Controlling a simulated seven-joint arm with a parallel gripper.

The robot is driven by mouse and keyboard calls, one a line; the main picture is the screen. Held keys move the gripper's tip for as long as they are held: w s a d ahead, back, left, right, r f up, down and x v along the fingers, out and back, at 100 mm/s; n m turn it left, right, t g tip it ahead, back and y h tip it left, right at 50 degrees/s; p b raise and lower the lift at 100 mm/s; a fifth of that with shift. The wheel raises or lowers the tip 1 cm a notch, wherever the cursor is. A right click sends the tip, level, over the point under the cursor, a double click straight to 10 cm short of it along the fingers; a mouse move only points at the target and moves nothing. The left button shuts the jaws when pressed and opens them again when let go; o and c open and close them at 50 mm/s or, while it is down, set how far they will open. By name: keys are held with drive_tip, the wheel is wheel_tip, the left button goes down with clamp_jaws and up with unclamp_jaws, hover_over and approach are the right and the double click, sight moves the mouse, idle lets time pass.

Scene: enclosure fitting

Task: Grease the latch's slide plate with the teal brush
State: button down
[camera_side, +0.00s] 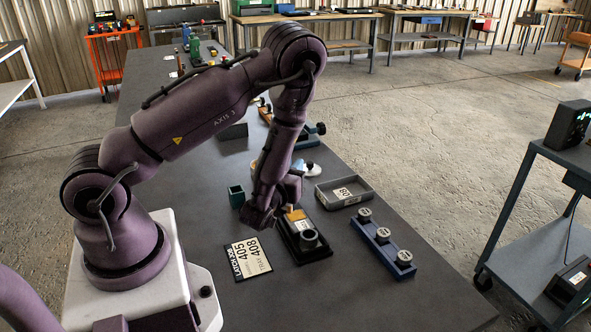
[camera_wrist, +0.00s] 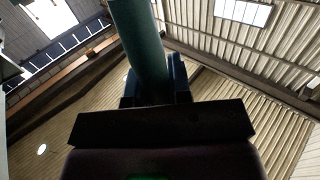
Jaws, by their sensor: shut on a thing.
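My gripper (camera_wrist: 154,82) is shut on a teal cylindrical handle, which I take to be the teal brush (camera_wrist: 138,38). Its bristle end is out of the wrist view. In the side view my gripper (camera_side: 260,216) hangs low, just left of a black fixture (camera_side: 288,246) with a tan-yellow block (camera_side: 297,215) and a grey round collar (camera_side: 309,240). This fixture may be the latch; its slide plate cannot be picked out. A printed card (camera_side: 248,258) reading "LATCH 405, TRAY 408" lies left of the fixture.
A grey labelled tray (camera_side: 361,199) is right of the fixture, behind a blue rack (camera_side: 371,246) with three round knobs. More fixtures stand farther back. The table's front right is clear.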

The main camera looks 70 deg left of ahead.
drive_tip(key=d+r, duration=0.3)
drive_tip(key=r, duration=0.5)
idle(0.8)
idle(0.3)
